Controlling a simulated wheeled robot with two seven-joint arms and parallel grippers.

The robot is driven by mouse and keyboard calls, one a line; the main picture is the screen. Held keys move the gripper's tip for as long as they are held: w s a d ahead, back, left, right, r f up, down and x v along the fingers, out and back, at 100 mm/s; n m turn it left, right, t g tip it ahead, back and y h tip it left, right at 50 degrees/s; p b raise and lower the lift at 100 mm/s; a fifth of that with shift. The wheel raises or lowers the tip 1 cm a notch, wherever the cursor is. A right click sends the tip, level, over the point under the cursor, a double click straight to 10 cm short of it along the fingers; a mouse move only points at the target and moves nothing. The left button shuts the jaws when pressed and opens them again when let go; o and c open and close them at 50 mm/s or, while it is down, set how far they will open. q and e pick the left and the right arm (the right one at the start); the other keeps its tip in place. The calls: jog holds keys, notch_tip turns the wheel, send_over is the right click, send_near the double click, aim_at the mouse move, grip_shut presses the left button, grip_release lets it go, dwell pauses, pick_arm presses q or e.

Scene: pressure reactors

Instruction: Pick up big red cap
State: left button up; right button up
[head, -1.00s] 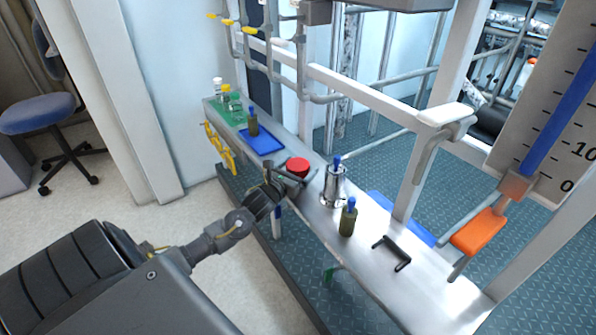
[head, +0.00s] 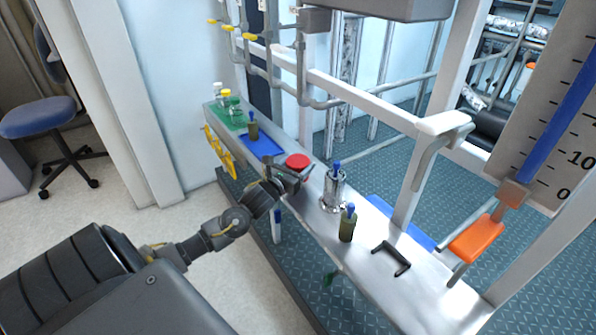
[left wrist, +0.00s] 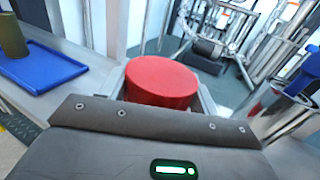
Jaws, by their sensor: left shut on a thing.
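The big red cap (head: 297,161) is a short round disc above the metal bench, near its middle. In the left wrist view the red cap (left wrist: 161,82) fills the space just beyond the gripper body, between the two fingers. My left gripper (head: 292,171) reaches in from the left and is shut on the cap. Whether the cap touches the bench or is held a little above it is hard to tell. The cap's lower part is hidden by my gripper. My right gripper is not in view.
The tray also shows in the left wrist view (left wrist: 40,72). A white post stands behind the bench.

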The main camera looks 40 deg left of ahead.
pick_arm(q)
jog(key=s+d+r+p, duration=0.2)
jog(key=s+d+r, duration=0.8)
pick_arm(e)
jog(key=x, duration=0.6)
pick_arm(q)
jog(key=s+a+p, duration=0.2)
jog(key=s, duration=0.5)
jog(key=s+a+r+p, duration=0.1)
jog(key=s+a+p, duration=0.1)
jog(key=s, duration=0.5)
jog(key=shift+s+a+r+p, duration=0.15)
jog(key=shift+a+r+p, duration=0.15)
jog(key=shift+p, duration=0.3)
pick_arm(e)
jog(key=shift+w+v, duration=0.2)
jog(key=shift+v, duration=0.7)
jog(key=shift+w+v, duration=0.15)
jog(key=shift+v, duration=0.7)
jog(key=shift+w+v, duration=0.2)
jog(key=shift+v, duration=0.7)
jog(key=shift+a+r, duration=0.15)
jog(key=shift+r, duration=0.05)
